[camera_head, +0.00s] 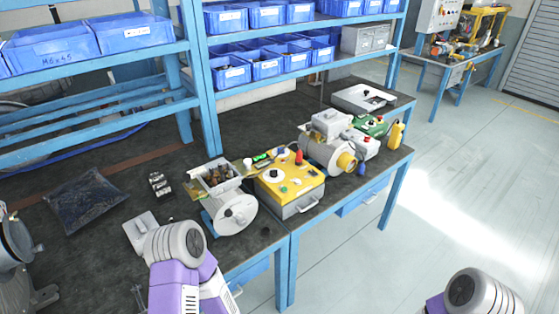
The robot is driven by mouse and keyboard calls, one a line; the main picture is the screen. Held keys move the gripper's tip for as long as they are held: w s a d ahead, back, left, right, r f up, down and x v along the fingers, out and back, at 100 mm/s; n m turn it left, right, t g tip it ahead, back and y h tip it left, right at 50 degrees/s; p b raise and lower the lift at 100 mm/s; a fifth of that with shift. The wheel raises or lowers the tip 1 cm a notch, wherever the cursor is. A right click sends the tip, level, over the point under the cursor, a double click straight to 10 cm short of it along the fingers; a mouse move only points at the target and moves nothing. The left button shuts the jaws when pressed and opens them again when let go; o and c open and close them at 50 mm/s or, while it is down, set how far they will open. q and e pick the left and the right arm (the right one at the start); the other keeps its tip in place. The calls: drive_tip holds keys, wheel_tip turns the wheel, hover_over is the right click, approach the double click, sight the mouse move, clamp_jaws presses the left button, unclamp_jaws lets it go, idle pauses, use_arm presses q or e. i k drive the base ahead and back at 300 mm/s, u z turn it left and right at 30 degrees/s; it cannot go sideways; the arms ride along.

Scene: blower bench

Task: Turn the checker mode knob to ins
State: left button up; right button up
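The checker (292,184) is a yellow-topped grey box on the dark bench, near its front edge. Neither gripper shows, and nothing of mine touches the checker.
A blower-like grey housing (236,212) stands left of the checker, with a tray of parts (219,178) behind it. A grey motor unit (326,150) stands to the right. Shelves with blue bins (231,73) rise behind. The floor (430,200) at right is clear.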

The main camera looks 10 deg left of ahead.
sight(274, 174)
drive_tip(key=u, duration=0.6)
drive_tip(key=i, duration=0.75)
drive_tip(key=u, duration=0.75)
